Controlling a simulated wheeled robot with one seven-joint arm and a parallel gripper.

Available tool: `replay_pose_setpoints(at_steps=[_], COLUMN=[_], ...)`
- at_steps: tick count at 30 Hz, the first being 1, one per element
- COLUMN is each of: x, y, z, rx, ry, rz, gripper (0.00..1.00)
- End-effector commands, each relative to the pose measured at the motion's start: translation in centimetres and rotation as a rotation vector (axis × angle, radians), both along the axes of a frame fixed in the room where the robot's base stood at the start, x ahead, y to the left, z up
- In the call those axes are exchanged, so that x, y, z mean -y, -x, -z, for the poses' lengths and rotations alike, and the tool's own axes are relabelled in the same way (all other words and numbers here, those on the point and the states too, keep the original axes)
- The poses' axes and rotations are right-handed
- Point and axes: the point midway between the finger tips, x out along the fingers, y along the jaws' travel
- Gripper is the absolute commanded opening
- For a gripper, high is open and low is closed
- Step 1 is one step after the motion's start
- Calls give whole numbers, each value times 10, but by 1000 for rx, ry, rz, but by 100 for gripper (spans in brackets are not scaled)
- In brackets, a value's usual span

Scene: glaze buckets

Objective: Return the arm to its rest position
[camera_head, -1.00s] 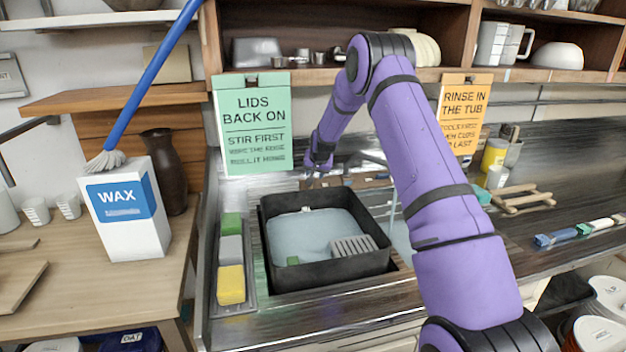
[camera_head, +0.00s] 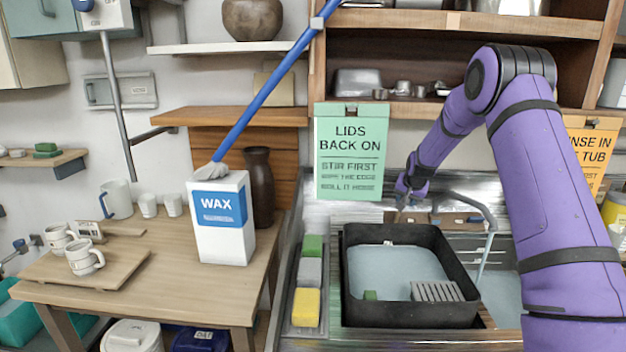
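My purple arm rises at the right of the head view and bends at an elbow near the shelf. Its forearm slopes down to the left. My gripper (camera_head: 403,203) hangs at the forearm's end, above and behind the black tub (camera_head: 412,315), near the green sign's lower right corner. The gripper is small and dark here, and I cannot tell whether its fingers are open or shut. I see nothing clearly held in it.
The tub holds greyish water and a ribbed grey piece. A tray (camera_head: 324,305) of sponges lies left of it. A WAX box (camera_head: 222,218), a dark vase (camera_head: 258,188) and mugs stand on the wooden table (camera_head: 185,285). A green sign (camera_head: 350,152) hangs behind.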

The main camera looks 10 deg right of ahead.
Motion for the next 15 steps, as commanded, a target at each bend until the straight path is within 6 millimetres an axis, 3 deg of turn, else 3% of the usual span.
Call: replay_pose_setpoints(at_steps=[5, 15], x=[-13, -73], y=[10, 85], z=[-28, -142], rx=[-1, -22], ry=[7, 46], rz=[-25, -138], gripper=[39, 39])
